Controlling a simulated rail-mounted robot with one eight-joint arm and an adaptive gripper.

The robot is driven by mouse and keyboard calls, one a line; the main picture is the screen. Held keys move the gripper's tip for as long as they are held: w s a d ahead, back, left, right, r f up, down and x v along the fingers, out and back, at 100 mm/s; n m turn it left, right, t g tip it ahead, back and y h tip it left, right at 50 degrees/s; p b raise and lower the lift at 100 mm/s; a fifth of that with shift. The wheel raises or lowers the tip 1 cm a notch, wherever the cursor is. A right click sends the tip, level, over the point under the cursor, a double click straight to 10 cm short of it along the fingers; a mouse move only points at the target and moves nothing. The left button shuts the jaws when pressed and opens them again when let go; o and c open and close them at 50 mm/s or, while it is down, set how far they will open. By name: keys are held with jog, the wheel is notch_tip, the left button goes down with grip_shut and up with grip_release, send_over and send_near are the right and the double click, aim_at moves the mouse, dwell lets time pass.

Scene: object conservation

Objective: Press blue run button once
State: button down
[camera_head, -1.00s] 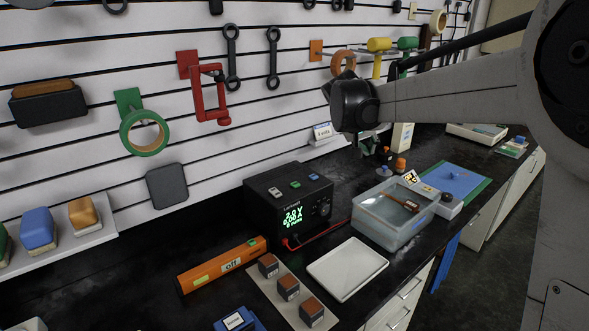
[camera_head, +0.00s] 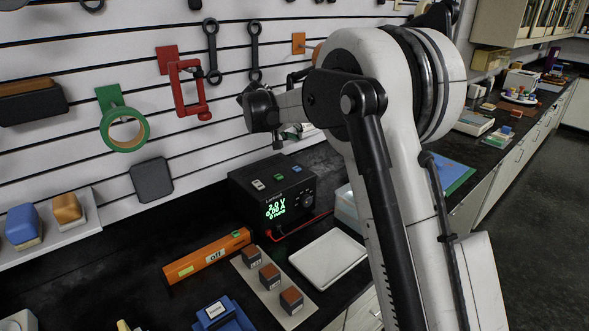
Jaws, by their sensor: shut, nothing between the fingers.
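A black instrument box (camera_head: 270,197) with a lit green display stands on the dark bench. On its top are a small blue button (camera_head: 296,169), a green button (camera_head: 278,178) and a white button (camera_head: 258,184). I cannot read labels on them. The blue one is at the right end of the row. My gripper (camera_head: 278,143) hangs from the wrist, above and behind the box in the picture, apart from the buttons. It is small and dark here; its fingers are shut with nothing held.
Several brown-topped blocks sit on a strip (camera_head: 249,266). A red cable runs from the box. My arm hides much of the bench at right.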

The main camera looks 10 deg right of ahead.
aim_at(296, 169)
jog(key=shift+f+b, duration=2.1)
jog(key=shift+f, duration=2.3)
jog(key=shift+f, duration=0.1)
jog(key=shift+f+b, duration=0.35)
jog(key=shift+f+b, duration=0.35)
jog(key=shift+r, duration=0.15)
jog(key=shift+r+p, duration=0.3)
jog(key=shift+r, duration=0.35)
jog(key=shift+r+p, duration=1.1)
jog(key=shift+r, duration=1.4)
